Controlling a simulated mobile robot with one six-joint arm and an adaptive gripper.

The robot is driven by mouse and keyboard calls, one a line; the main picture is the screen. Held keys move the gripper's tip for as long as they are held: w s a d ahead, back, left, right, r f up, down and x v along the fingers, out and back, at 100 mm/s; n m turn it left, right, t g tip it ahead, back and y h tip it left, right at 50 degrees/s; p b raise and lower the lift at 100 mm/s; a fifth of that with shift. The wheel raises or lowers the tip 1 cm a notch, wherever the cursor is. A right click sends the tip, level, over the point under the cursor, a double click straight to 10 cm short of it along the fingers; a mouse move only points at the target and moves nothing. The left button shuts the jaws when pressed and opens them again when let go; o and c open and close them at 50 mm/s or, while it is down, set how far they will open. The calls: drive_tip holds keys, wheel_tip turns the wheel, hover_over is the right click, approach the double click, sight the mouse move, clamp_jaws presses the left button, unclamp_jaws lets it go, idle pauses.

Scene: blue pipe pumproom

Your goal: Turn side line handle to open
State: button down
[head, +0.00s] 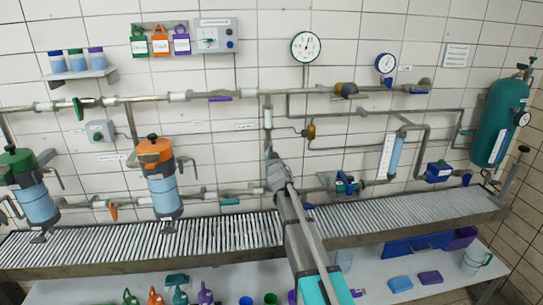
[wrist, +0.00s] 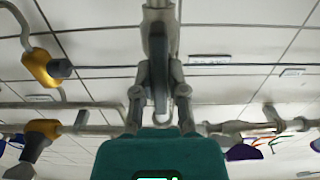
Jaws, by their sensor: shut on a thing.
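A long grey lever handle (wrist: 160,75) lies along a vertical grey pipe in the wrist view. It stands between the two fingers of my gripper (wrist: 159,80), which are closed on its sides. In the head view, my arm reaches up from the bottom to the vertical pipe, and my gripper (head: 274,165) is at that pipe, just above the conveyor. The handle is hidden there behind the gripper. I cannot read which label names the side line.
A roller conveyor (head: 400,215) runs below the pipes. A brass fitting (head: 310,131) is right of the vertical pipe; a yellow one also shows in the wrist view (wrist: 40,68). An orange-topped filter (head: 162,190) stands left. A purple lever (head: 220,99) is on the upper pipe.

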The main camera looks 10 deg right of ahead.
idle(0.4)
drive_tip(key=c, duration=0.7)
unclamp_jaws()
drive_tip(key=s, duration=1.2)
drive_tip(key=shift+d+f, duration=0.1)
